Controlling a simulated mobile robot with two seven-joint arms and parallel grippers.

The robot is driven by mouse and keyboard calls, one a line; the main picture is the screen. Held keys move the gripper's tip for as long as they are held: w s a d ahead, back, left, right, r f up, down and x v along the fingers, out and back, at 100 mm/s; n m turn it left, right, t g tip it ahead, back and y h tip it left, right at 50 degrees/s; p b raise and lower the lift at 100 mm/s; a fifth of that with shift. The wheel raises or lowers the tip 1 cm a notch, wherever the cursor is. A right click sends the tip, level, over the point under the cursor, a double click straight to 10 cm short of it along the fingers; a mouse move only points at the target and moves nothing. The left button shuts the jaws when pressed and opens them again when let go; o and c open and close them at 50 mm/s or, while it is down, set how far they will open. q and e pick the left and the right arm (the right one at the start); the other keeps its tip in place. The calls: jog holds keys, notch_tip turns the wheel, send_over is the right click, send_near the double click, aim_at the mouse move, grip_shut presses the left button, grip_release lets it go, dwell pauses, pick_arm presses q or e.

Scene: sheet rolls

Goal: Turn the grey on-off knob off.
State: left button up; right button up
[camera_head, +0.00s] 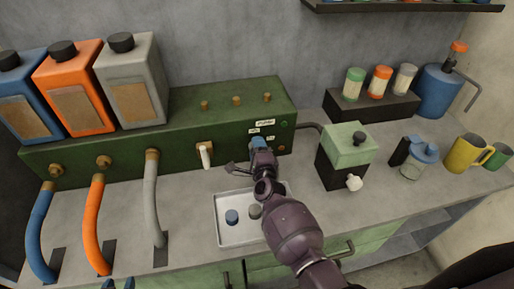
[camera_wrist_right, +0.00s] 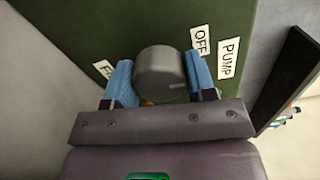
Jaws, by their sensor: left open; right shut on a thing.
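The grey on-off knob (camera_wrist_right: 160,70) sits on the green panel (camera_wrist_right: 92,22) between the two blue fingers of my right gripper (camera_wrist_right: 160,85), which is shut on it. In the head view my right gripper (camera_head: 258,145) reaches the green panel's front (camera_head: 180,160) and hides the knob. My left gripper (camera_head: 118,284) shows only its blue fingertips at the bottom edge, apart and empty, far from the knob.
A PUMP label (camera_wrist_right: 229,58) is right of OFF. A white lever (camera_head: 205,155) is left of my right gripper. A tray (camera_head: 222,236) with a blue and a grey cap lies below my right arm. A green-black box (camera_head: 345,160) stands to the right.

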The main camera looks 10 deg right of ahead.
dwell(0.3)
jog(key=o, duration=0.9)
jog(key=shift+s, duration=0.1)
jog(key=s, duration=1)
jog(key=shift+s, duration=0.3)
jog(key=shift+n, duration=0.4)
